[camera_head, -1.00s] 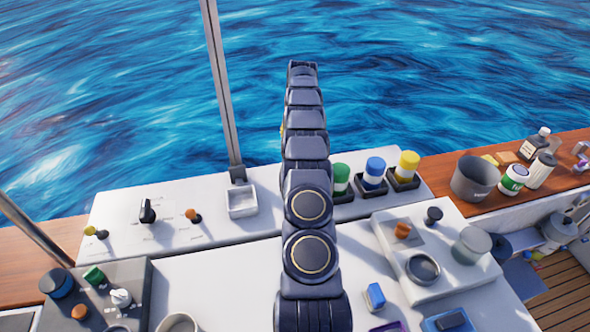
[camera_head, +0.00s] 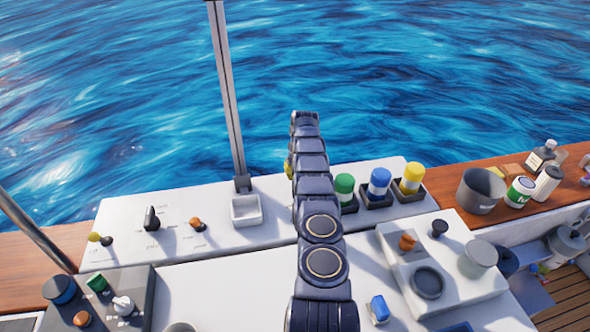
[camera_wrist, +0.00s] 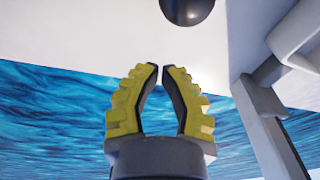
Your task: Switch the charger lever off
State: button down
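Three small levers stand on the white rear panel (camera_head: 275,200) at the left in the head view: a black one (camera_head: 152,218), an orange-tipped one (camera_head: 197,224) and a yellow-green-tipped one (camera_head: 100,239). Their labels are too small to read, so I cannot tell which is the charger lever. My gripper (camera_wrist: 162,68) has yellow and black fingers, with a narrow empty gap between the tips. In the head view it is mostly hidden behind my arm, to the right of the levers. A dark round knob (camera_wrist: 187,8) shows beyond the fingertips in the wrist view, apart from them.
A metal post (camera_head: 228,100) rises behind a small white tray (camera_head: 246,210). Green (camera_head: 344,188), blue (camera_head: 379,183) and yellow (camera_head: 413,178) capped cylinders stand right of my arm. A grey panel (camera_head: 140,300) with knobs is front left. A dark pot (camera_head: 480,191) stands on the wooden ledge.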

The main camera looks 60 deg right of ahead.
jog(key=shift+s+r, duration=0.1)
jog(key=shift+s+a+r, duration=0.15)
jog(key=shift+s+a, duration=0.35)
jog(key=shift+s, duration=0.25)
jog(key=shift+s+a+r, duration=0.15)
jog(key=shift+s+a, duration=0.35)
jog(key=shift+s, duration=0.2)
jog(key=shift+s+a+r+t+h, duration=0.35)
jog(key=shift+a+r+t+h, duration=0.05)
jog(key=shift+t+h, duration=0.1)
dwell(0.5)
